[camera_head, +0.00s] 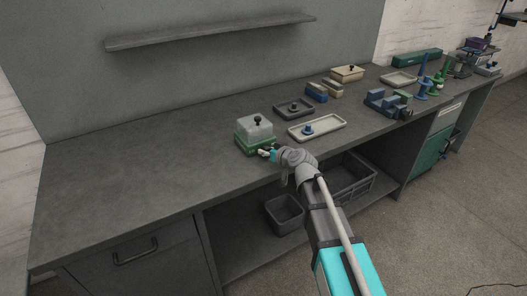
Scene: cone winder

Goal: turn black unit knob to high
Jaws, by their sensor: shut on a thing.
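A green box-shaped unit (256,143) with a pale translucent cover (255,128) stands near the bench's front edge. My gripper (267,153) is at the lower right front of the green unit, shut on a small part there. The fingers hide that part, so its colour and setting cannot be told. No high mark can be read at this size.
A pale tray (338,122) with a blue knobbed piece (308,130) and a dark tray (281,108) lie to the right. Blue blocks (375,97) stand farther right. The bench's left half (130,185) is clear. Bins (286,213) sit below.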

